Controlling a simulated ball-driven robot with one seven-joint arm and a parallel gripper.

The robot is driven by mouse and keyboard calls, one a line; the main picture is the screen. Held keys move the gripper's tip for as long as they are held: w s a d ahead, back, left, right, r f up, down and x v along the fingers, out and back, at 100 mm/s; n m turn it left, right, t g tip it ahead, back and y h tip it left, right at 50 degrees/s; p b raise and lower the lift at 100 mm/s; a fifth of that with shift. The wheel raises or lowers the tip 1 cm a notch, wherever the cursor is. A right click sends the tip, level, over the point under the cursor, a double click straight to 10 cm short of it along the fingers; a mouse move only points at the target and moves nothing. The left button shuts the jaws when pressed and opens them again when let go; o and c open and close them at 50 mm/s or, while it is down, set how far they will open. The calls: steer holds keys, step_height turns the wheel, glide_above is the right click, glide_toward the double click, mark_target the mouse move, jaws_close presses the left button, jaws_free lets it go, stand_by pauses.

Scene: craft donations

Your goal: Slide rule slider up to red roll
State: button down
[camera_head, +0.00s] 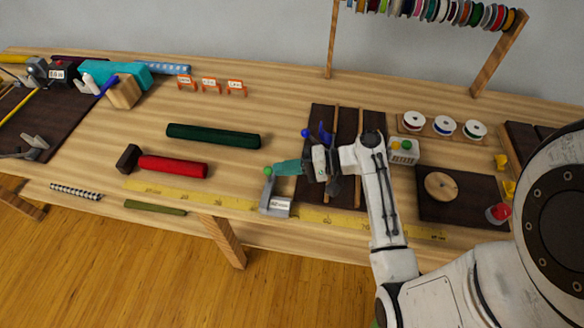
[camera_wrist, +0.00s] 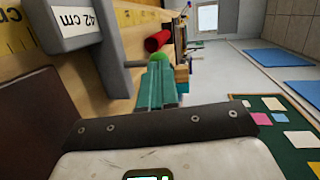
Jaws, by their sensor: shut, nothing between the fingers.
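The slider (camera_head: 268,192) is a grey upright with a green knob on top and a white label at its foot. It sits on the long yellow rule (camera_head: 335,218) along the table's front. In the wrist view the slider (camera_wrist: 92,35) reads 42 cm. The red roll (camera_head: 172,166) lies left of it, well apart, behind the rule; it also shows in the wrist view (camera_wrist: 157,41). My gripper (camera_head: 279,168) has teal fingers, shut and empty, pointing left just right of the green knob. Whether they touch it I cannot tell. The fingers fill the middle wrist view (camera_wrist: 155,88).
A dark block (camera_head: 128,158) stands at the red roll's left end. A dark green roll (camera_head: 213,136) lies behind. A slatted dark board (camera_head: 316,150) is under my wrist. The rule is clear between slider and red roll. An olive strip (camera_head: 155,207) lies at the front edge.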

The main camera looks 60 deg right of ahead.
steer(key=w+a, duration=0.2)
steer(key=w, duration=0.3)
steer(key=w+a+b, duration=0.1)
steer(key=w+a, duration=0.1)
steer(key=w, duration=0.4)
steer(key=w+a+b, duration=0.1)
steer(key=w+a, duration=0.1)
steer(key=w, duration=0.4)
steer(key=shift+w+a, duration=0.25)
steer(key=shift+w+a+b, duration=0.25)
steer(key=shift+w+b, duration=0.1)
steer(key=shift+w, duration=0.35)
